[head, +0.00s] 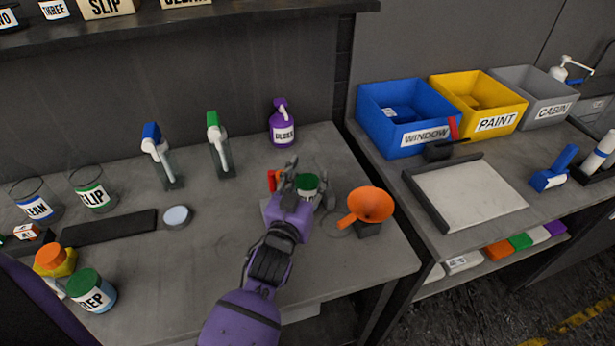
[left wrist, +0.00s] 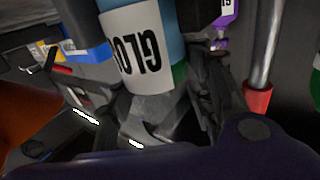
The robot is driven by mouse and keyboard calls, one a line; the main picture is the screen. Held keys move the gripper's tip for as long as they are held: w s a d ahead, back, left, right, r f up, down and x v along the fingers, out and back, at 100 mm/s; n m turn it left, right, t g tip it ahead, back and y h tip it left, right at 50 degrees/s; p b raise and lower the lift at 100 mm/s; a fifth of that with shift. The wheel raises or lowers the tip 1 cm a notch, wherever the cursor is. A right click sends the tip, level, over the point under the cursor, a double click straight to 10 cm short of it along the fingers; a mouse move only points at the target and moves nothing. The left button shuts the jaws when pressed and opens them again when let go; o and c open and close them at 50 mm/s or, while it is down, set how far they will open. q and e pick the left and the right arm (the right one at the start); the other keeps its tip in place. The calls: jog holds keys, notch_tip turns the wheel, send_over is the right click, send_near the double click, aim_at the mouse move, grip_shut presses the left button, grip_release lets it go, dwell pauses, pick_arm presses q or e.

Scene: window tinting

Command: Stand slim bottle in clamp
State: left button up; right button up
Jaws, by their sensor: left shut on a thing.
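My left gripper (head: 306,190) is over the middle of the bench, near its right end, and is shut on a bottle with a green cap (head: 307,182). In the left wrist view the bottle (left wrist: 137,45) is blue with a white label whose letters start "GLO" and look upside down. It sits between the fingers (left wrist: 160,100). A red part (head: 273,180) beside the gripper may belong to the clamp. The wrist view shows a metal rod with a red end (left wrist: 257,100). The clamp's jaws are hidden, so I cannot tell whether the bottle touches them. My right gripper is out of view.
An orange funnel (head: 370,204) stands just right of the gripper. A purple spray bottle (head: 282,126) is behind it. Blue (head: 385,120), yellow and grey bins are on the right bench.

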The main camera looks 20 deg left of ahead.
pick_arm(q)
jog(key=shift+f, duration=0.1)
jog(key=o, duration=0.9)
jog(key=shift+f, duration=0.15)
jog(key=shift+o, duration=0.8)
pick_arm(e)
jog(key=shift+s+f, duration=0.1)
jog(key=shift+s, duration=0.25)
pick_arm(q)
jog(key=shift+r, duration=0.35)
jog(key=s, duration=0.3)
jog(key=s+b, duration=0.1)
jog(key=s, duration=0.7)
jog(key=shift+s+f+b, duration=0.2)
jog(key=shift+f+b, duration=0.05)
jog(key=shift+b, duration=0.1)
jog(key=shift+s+r, duration=0.15)
jog(key=shift+s, duration=0.2)
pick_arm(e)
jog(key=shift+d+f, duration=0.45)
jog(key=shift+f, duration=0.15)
